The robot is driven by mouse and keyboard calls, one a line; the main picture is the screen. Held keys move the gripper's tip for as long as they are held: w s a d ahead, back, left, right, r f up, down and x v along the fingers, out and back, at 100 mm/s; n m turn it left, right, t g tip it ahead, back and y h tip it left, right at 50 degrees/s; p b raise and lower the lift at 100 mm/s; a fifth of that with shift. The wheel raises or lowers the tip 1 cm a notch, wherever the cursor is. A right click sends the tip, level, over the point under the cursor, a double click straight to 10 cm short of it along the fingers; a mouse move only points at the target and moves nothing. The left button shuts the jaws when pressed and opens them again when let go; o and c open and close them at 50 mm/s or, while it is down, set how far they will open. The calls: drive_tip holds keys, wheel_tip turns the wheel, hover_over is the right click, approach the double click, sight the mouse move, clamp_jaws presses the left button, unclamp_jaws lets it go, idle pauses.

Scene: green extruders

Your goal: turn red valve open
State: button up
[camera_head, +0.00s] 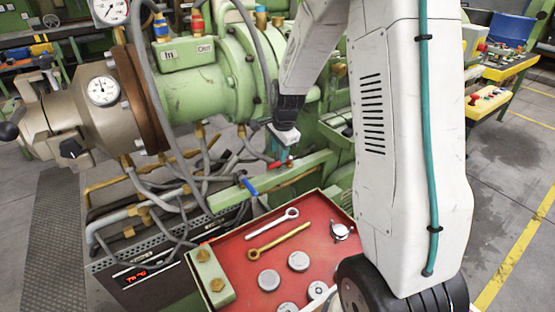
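The red valve (276,164) shows as a small red handle just above the green beam of the extruder, near the middle of the picture. My gripper (283,138) comes down from above and is right over the red valve. Its fingertips are too small and partly covered to tell whether they touch the handle or stand open. A blue valve handle (249,187) sits a little lower left on the same green beam.
A red tray (235,260) with wrenches (272,222) and several round metal parts lies below the beam. Hoses and pipes (180,185) crowd the left of the valves. The green extruder barrel (195,90) rises behind. Open floor (505,160) lies right.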

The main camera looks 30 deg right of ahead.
sight(277, 163)
drive_tip(key=shift+w+f, duration=0.2)
drive_tip(key=shift+f, duration=0.85)
drive_tip(key=shift+w+f, duration=0.2)
drive_tip(key=shift+f, duration=0.8)
clamp_jaws()
